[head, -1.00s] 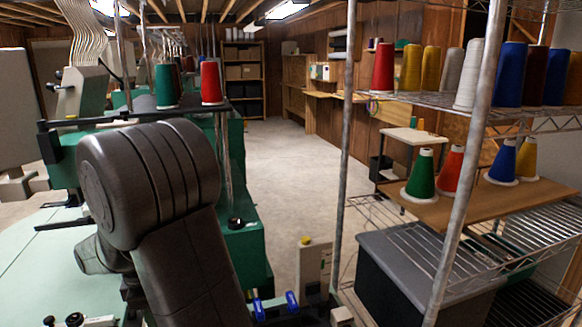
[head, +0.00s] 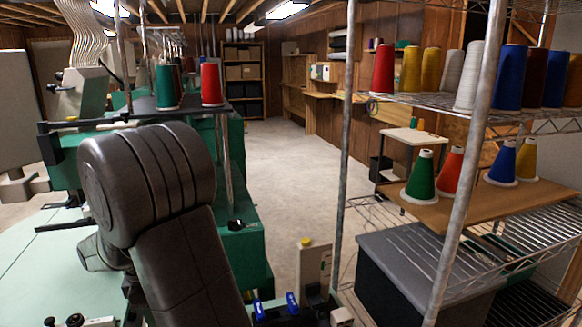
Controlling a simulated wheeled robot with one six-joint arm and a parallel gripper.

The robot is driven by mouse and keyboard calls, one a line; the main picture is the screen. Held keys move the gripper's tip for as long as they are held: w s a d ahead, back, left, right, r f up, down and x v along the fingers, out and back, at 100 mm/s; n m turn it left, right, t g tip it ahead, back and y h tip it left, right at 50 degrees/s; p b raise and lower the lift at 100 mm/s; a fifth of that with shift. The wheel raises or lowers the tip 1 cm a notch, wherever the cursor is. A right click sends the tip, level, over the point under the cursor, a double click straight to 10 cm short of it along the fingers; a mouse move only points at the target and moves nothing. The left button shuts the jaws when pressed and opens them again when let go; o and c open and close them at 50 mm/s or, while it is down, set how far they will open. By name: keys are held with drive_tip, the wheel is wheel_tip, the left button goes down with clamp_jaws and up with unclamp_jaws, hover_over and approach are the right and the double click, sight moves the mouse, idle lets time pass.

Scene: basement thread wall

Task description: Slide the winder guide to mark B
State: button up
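I cannot make out the winder guide or mark B for certain. A beige upright plate with a yellow knob on top (head: 314,270) stands at the bottom centre, beside the shelf post; it may be part of the winder. My gripper (head: 275,306) seems to be the pair of blue fingertips at the bottom edge, just left of that plate. The tips stand apart with a gap between them, and no held thing shows there. My dark arm covers the middle left, and its lower part runs out of the picture.
A wire shelf (head: 500,100) with thread cones stands close on the right, its post (head: 466,170) in front. A grey-lidded bin (head: 405,260) sits below. A green machine (head: 243,255) with a small black knob (head: 236,225) is beside my arm. The floor (head: 290,160) beyond is clear.

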drive_tip(key=shift+r, duration=0.15)
drive_tip(key=shift+r+p, duration=2.45)
drive_tip(key=shift+r, duration=0.45)
